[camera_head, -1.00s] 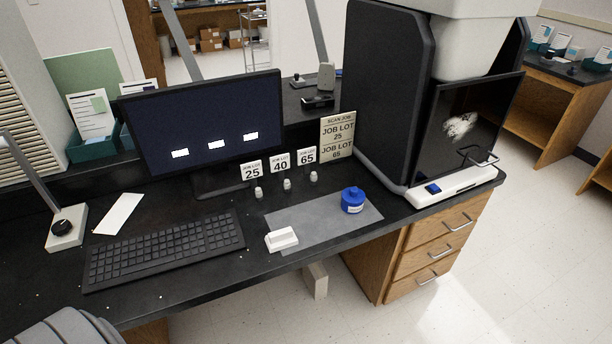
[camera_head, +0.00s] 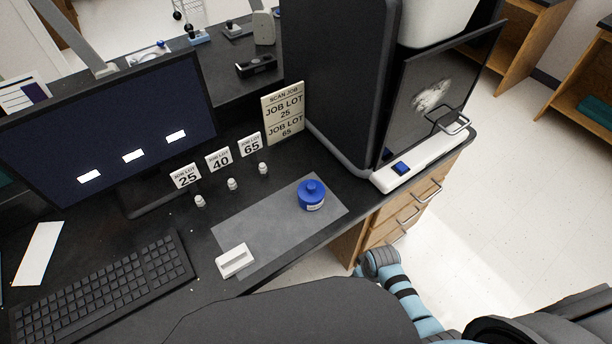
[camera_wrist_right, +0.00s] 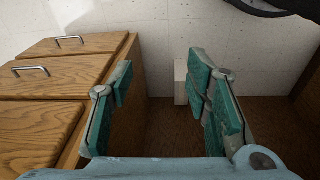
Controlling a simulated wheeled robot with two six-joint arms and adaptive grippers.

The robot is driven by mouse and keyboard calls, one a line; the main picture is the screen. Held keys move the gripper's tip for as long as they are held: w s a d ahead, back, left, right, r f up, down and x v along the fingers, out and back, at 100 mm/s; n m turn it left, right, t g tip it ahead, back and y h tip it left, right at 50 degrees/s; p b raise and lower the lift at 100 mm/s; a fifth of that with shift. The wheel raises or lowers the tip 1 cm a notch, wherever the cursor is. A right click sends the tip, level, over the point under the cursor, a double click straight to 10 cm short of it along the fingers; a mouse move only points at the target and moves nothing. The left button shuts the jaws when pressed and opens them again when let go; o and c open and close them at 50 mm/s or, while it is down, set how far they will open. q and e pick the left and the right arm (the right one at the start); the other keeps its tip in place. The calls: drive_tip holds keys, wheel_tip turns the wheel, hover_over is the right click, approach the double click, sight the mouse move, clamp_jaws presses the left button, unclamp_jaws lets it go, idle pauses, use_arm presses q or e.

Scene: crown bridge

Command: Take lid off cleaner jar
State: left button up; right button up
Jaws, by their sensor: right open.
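The blue cleaner jar (camera_head: 311,197) stands upright on the grey mat (camera_head: 240,225) near the desk's front edge in the head view. Its blue lid (camera_head: 311,187) sits on top, and a pale label shows low on its side. My right gripper (camera_wrist_right: 160,80) is open and empty in the right wrist view, with green-padded fingers apart. Wooden drawers and the floor lie beyond it, below desk level. The jar does not show in that view. My left gripper is out of view.
A white block (camera_head: 235,261) lies on the mat's front left corner. Three small white-capped pieces stand behind the mat before number cards (camera_head: 219,160). A black machine with a white base (camera_head: 425,160) stands right. A keyboard (camera_head: 105,290) lies left.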

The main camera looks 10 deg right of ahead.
drive_tip(key=w+a+r+n+p, duration=0.1)
drive_tip(key=w+r, duration=0.3)
drive_tip(key=r, duration=0.4)
drive_tip(key=w+a+r+n+y+p, duration=0.15)
drive_tip(key=w+r, duration=0.25)
drive_tip(key=r, duration=0.4)
drive_tip(key=w+a+r+n+h, duration=0.1)
drive_tip(key=w+a+r+n, duration=0.1)
drive_tip(key=w+r, duration=0.45)
drive_tip(key=n+g+y, duration=0.1)
drive_tip(key=n, duration=0.4)
approach(312, 186)
drive_tip(key=f+b, duration=0.1)
drive_tip(key=f, duration=0.2)
drive_tip(key=f+b, duration=0.1)
drive_tip(key=f, duration=0.2)
drive_tip(key=a+f, duration=0.1)
drive_tip(key=f, duration=0.2)
drive_tip(key=shift+w+b, duration=0.3)
drive_tip(key=shift+b, duration=0.1)
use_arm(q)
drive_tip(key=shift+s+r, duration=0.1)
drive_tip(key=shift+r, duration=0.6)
use_arm(e)
drive_tip(key=shift+r, duration=0.1)
clamp_jaws()
